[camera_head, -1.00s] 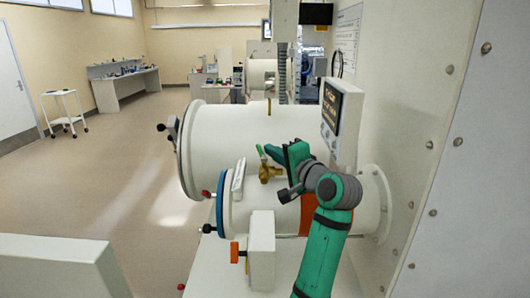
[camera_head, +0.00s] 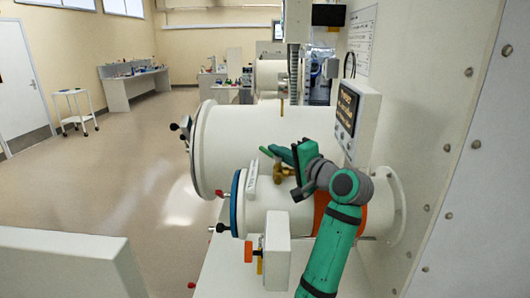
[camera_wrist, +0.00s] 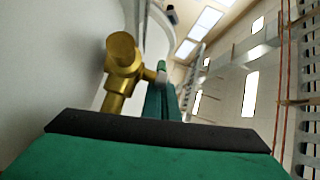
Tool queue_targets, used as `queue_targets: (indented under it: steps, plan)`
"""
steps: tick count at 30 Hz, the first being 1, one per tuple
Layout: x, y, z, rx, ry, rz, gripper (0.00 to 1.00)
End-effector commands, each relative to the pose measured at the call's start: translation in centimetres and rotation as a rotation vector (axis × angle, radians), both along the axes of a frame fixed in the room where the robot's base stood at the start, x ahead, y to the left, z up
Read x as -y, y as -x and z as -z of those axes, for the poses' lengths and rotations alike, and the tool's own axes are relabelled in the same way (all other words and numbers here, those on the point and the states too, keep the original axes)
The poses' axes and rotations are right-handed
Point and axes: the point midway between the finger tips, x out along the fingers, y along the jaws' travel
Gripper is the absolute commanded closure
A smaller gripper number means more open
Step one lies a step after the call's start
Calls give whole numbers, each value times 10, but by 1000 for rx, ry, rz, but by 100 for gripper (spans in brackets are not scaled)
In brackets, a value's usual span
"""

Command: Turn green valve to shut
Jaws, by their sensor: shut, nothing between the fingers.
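The valve has a brass body (camera_head: 285,172) on top of the small white cylinder. A green handle (camera_head: 265,151) shows at the upper left of the body, its far part overlapping my gripper. My gripper (camera_head: 283,152) is shut and empty, right above the brass body and beside the handle. In the wrist view the brass body (camera_wrist: 122,62) stands large at left of my green fingers (camera_wrist: 161,98). A lighter green tip (camera_wrist: 161,66) shows just beyond the fingers, probably the handle. Whether the fingers touch the handle cannot be told.
The large white glovebox cylinder (camera_head: 245,130) lies behind the valve. A riveted wall (camera_head: 440,150) bounds the right side. Open floor lies left.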

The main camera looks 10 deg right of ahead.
Motion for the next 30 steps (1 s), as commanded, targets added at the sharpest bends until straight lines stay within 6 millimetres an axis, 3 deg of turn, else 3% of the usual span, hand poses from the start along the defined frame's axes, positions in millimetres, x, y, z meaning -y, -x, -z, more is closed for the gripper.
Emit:
queue_targets:
  steps: [9, 30]
  plan:
    - [12, 2, 0, 1, -2, -4, 100]
    - [12, 2, 0, 0, -1, -4, 100]
